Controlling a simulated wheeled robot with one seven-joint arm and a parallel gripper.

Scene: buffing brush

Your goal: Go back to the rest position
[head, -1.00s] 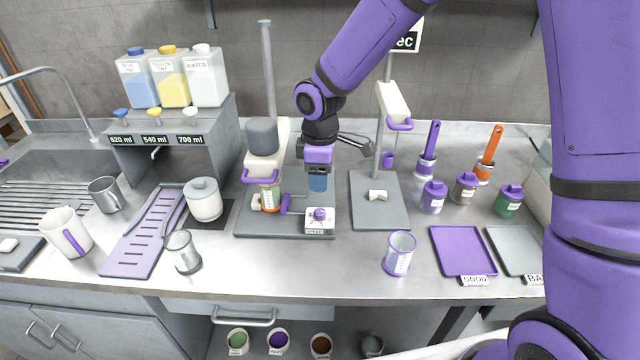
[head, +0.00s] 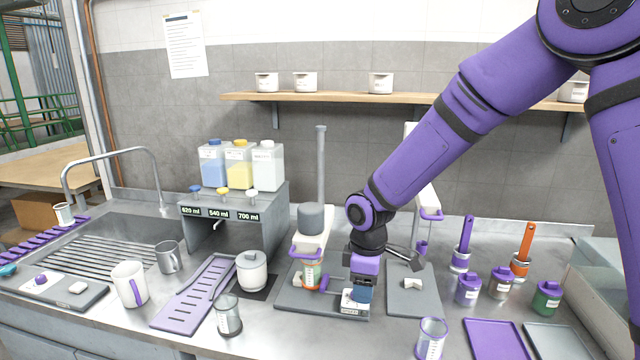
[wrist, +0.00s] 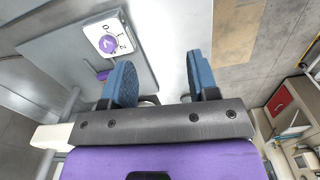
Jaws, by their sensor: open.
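My gripper (head: 363,293) hangs at the end of my purple arm over the right front part of the grey machine base (head: 290,298). Its blue fingers (wrist: 163,82) are apart in the wrist view, with nothing between them. The white dial box (head: 350,309) is just beside and below the fingers in the head view, partly hidden by them. The wrist view shows this dial (wrist: 108,42) clearly, with its purple knob, to the left of the fingers. The jar (head: 311,275) with an orange band stands under the machine's head.
A grey stand base (head: 412,299) is right of my gripper. Purple and orange brushes (head: 463,243) and small jars (head: 468,289) stand further right. A clear beaker (head: 431,338) is in front. The tank dispenser (head: 240,205) is at left. A shelf (head: 400,98) runs along the wall.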

